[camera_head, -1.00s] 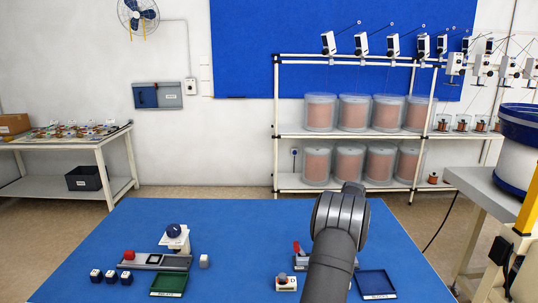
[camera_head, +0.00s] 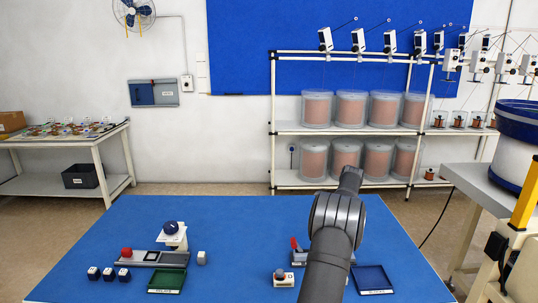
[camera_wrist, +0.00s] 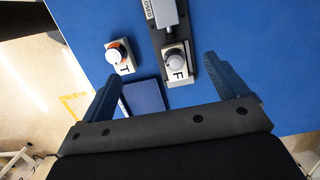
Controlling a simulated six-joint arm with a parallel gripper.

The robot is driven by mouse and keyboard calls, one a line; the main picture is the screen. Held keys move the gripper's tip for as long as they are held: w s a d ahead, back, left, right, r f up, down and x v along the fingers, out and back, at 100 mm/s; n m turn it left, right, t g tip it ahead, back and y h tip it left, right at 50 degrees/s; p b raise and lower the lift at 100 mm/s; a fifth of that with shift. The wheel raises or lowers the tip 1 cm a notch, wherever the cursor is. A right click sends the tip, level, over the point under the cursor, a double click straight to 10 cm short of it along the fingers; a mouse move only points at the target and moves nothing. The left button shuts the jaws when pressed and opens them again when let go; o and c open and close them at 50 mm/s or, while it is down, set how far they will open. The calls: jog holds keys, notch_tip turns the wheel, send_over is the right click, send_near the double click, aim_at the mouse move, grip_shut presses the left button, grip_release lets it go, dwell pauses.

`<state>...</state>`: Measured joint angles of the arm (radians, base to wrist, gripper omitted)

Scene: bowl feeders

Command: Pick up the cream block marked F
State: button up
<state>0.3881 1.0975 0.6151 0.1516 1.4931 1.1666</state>
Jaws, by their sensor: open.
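I see no contact, and the height gap is hard to judge. In the head view my arm hides the gripper, and I cannot make out the F block there.
A similar block marked T (camera_wrist: 120,56) stands left of the F block. A blue tray (camera_wrist: 145,97) lies close by, partly behind the left finger. In the head view, a green tray (camera_head: 167,281), dark blue cubes and another fixture are at the left. The table's middle is clear.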

jog(key=c, duration=0.5)
jog(key=w+d+r+h, duration=0.2)
jog(key=d+r, duration=0.1)
jog(key=r, duration=0.2)
jog(key=f, duration=1.7)
jog(key=shift+s+d, duration=0.15)
jog(key=shift+d, duration=0.1)
